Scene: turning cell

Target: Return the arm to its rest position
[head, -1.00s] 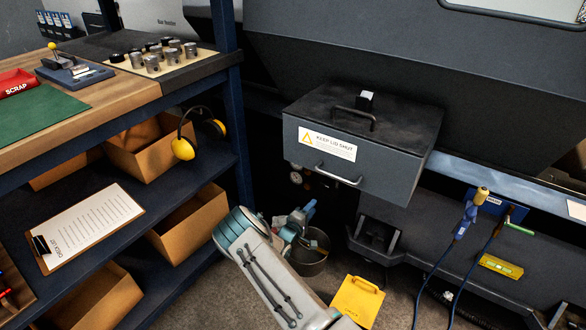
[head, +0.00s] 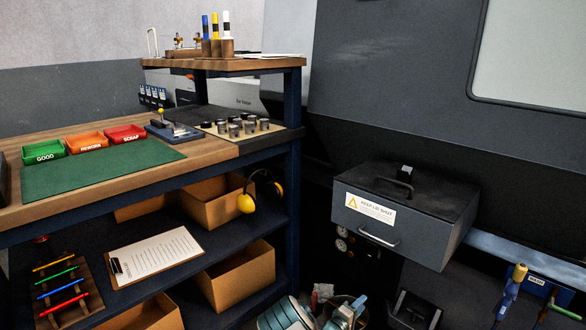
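Part of my arm (head: 285,314) shows at the bottom edge of the head view, as a pale grey link with teal bands. Smaller blue-grey parts of it (head: 346,311) show just to its right, in front of a round dark bin (head: 361,318). The rest of the arm is cut off by the picture edge. I cannot make out any gripper fingers, or whether anything is held. The visible arm parts are low on the floor side, between the shelf bench and the machine, below the grey lidded box.
The bench (head: 200,155) carries green, orange and red trays and several metal parts. Yellow earmuffs (head: 246,202) hang at its corner. The lidded box (head: 405,218) juts from the machine (head: 390,90). Blue-handled tools (head: 510,292) hang at right. A clipboard (head: 155,257) lies on a shelf.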

